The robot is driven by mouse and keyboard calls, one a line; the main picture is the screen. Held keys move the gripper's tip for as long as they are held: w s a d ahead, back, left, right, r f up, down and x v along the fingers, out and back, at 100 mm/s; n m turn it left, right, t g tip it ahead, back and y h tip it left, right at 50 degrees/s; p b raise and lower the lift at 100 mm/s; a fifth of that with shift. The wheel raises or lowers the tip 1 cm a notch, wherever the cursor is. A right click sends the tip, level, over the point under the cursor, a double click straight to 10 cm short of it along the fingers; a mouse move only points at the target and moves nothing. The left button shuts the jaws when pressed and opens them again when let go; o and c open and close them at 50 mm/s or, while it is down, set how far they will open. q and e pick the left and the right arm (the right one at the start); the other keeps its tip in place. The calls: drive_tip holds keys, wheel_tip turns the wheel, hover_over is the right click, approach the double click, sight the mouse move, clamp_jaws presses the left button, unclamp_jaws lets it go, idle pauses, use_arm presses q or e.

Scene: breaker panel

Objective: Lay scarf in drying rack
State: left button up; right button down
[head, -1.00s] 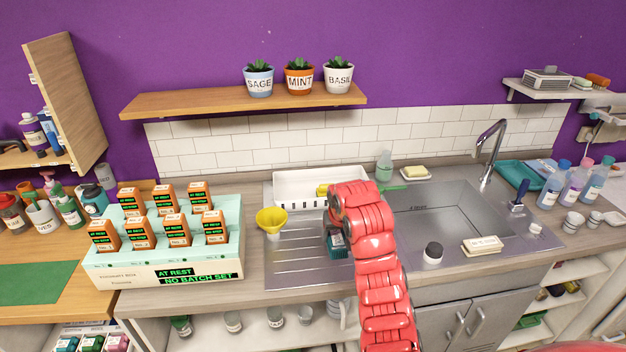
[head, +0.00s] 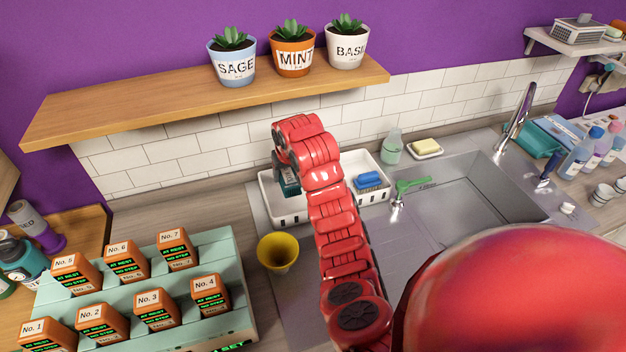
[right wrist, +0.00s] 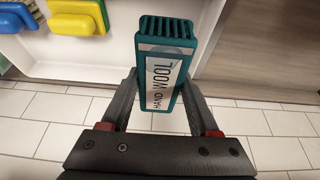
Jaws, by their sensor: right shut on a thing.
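The scarf is seen as a teal block with a white label reading "HAND WOOL" (right wrist: 163,75) in the right wrist view. It also shows dark teal in the head view (head: 290,184). My right gripper (head: 284,168) is shut on it, with one finger on each side. The drying rack is the white slotted tray (head: 291,217) behind the drainboard. The block is held at the tray's left part, apparently over it; whether it touches the floor of the tray is unclear. My arm hides the tray's middle. My left gripper is out of view.
A blue sponge (head: 369,180) and a yellow one (right wrist: 78,16) lie in the tray. A yellow funnel (head: 277,253) stands in front. The tiled wall (head: 235,145) is close behind, with a wooden shelf (head: 180,100) above. The sink (head: 465,195) is to the right.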

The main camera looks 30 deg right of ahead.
drive_tip(key=shift+w+r, duration=0.1)
hover_over(288, 201)
drive_tip(key=s, duration=0.2)
drive_tip(key=f, duration=0.6)
drive_tip(key=shift+w+a+f+b, duration=0.15)
drive_tip(key=shift+w+b, duration=0.1)
drive_tip(key=shift+b, duration=0.05)
wheel_tip(288, 201, down, 4)
drive_tip(key=shift+r+b, duration=0.2)
drive_tip(key=shift+b, duration=0.15)
drive_tip(key=shift+f, duration=0.15)
drive_tip(key=shift+c, duration=0.7)
unclamp_jaws()
